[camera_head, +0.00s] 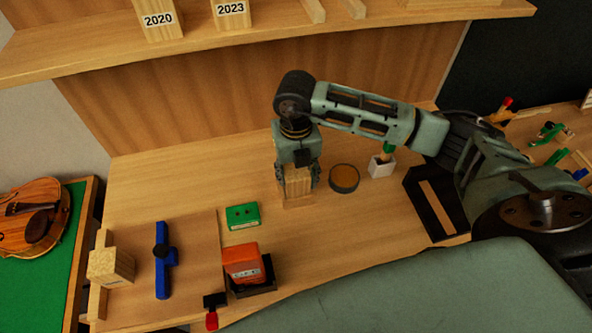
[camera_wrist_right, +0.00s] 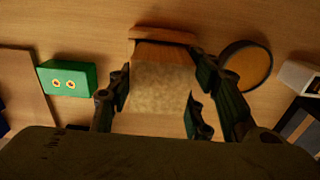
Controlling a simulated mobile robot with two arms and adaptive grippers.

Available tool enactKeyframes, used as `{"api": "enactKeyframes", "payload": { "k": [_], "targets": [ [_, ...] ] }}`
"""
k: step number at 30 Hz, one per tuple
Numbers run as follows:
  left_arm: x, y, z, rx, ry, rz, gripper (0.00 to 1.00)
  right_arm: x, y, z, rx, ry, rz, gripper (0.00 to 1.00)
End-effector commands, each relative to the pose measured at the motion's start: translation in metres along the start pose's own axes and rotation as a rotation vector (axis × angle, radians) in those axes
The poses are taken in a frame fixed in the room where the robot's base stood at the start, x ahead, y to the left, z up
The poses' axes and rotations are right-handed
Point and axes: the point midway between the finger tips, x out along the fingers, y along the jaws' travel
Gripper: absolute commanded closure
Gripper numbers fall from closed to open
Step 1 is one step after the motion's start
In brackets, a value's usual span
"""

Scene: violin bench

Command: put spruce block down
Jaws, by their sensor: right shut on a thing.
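The spruce block (camera_head: 297,184) is a pale wooden block held upright between the fingers of my right gripper (camera_head: 298,183), which points down over the bench. In the right wrist view, the block (camera_wrist_right: 161,87) sits between the dark fingers of the gripper (camera_wrist_right: 165,95), shut on its sides. A thin wooden strip (camera_wrist_right: 162,35) shows at its far end, close to the bench. I cannot tell whether the block touches the bench. My left gripper is not in view.
A green box (camera_head: 243,216) is to the left of the block, and a round tin (camera_head: 344,178) is to the right. A white holder (camera_head: 381,167) and dark tray (camera_head: 432,207) stand further right. A red device (camera_head: 243,262) is in front. The shelf (camera_head: 100,55) overhangs behind.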

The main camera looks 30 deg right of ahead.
Motion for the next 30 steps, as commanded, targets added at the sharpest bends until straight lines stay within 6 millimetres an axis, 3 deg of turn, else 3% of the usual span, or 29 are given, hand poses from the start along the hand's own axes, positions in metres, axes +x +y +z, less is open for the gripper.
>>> {"api": "enactKeyframes", "payload": {
  "k": [5,6,11,24,30],
  "targets": [
    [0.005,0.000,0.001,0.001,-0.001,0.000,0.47,0.005,0.000,0.000,0.000,-0.001,0.000,0.83],
    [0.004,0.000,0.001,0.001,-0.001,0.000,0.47,0.003,0.000,0.000,0.000,0.000,0.000,0.50],
    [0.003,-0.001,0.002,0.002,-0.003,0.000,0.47,0.003,0.000,0.000,0.000,0.000,0.000,0.36],
    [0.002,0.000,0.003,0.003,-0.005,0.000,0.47,-0.004,0.000,0.001,0.000,-0.002,0.001,0.35],
    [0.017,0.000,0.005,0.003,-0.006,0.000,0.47,-0.040,0.001,0.002,0.000,-0.008,0.003,0.35]
  ]
}}
